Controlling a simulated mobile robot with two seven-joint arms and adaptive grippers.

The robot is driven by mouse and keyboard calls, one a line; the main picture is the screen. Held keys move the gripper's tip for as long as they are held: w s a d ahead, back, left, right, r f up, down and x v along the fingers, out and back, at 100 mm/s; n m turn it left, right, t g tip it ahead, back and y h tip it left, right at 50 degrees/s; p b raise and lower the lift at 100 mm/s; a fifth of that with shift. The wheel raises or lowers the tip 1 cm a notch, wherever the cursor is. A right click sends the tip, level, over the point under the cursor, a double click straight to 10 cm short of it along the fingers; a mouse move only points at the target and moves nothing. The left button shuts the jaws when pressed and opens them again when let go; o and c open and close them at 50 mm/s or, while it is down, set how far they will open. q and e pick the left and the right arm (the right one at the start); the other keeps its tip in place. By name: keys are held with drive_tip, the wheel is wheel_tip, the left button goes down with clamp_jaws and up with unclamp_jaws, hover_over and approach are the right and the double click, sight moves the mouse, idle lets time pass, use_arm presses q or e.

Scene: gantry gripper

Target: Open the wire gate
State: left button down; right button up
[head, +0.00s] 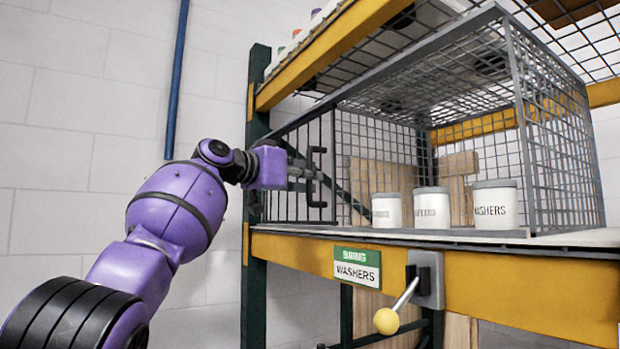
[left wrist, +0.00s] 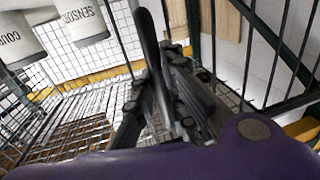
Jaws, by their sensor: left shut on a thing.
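The wire gate (head: 333,140) is a dark panel of upright bars at the left of the grey wire cage (head: 520,120). The cage's front beside it is uncovered, so the gate stands clear of the canisters. A dark bracket handle (head: 318,203) sits on the gate. My left gripper (head: 304,178) is shut on the handle. In the left wrist view the dark handle bar (left wrist: 149,42) runs between the fingers of the left gripper (left wrist: 172,85). The exact finger contact is partly hidden. My right gripper is in neither view.
White canisters, one marked washers (head: 497,208), stand on the shelf inside the cage. A yellow beam (head: 500,290) carries a green and white label (head: 357,267) and a lever with a yellow ball (head: 386,321). A green post (head: 255,300) stands near my left wrist.

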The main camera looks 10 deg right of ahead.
use_arm(q)
drive_tip(key=shift+s+r, duration=0.15)
drive_tip(key=shift+s, duration=0.05)
drive_tip(key=c, duration=1.9)
unclamp_jaws()
drive_tip(key=shift+o, duration=0.7)
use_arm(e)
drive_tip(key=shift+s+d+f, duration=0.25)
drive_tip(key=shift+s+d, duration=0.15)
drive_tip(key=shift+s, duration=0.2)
use_arm(q)
drive_tip(key=v, duration=1.2)
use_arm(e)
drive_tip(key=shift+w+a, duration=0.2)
